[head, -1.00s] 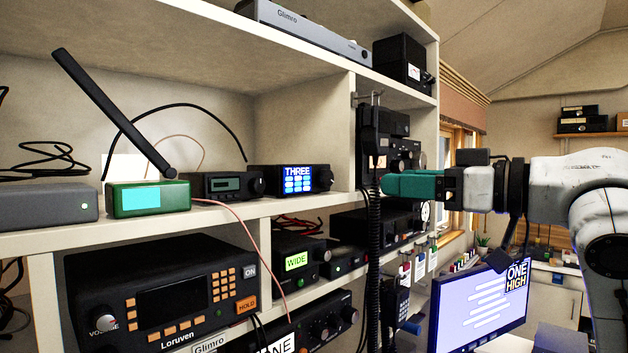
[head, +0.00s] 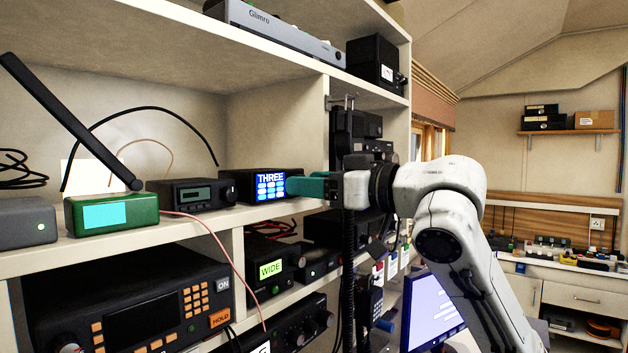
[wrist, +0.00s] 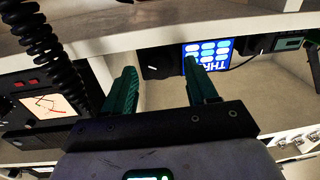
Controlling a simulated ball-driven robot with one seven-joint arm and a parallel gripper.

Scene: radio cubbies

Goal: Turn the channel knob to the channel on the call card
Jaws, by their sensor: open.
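A black radio (head: 232,184) with a blue screen reading THREE (head: 271,186) stands on the middle shelf. In the wrist view the same screen appears upside down (wrist: 208,54). Its dark round knob (wrist: 157,66) lies beyond and between my fingertips; I cannot tell whether they touch it. My gripper (head: 290,187), with green fingers, is open at the radio's right end and hides the knob in the head view. The wrist view shows both fingers apart (wrist: 160,68). The monitor (head: 430,312) is partly behind my arm; no ONE HIGH text shows on it now.
A black handset (head: 345,130) with a coiled cord (head: 348,270) hangs on the shelf divider beside my gripper. A green box (head: 112,213) and another dark radio (head: 190,192) stand to the left. A radio with a WIDE label (head: 270,269) is below.

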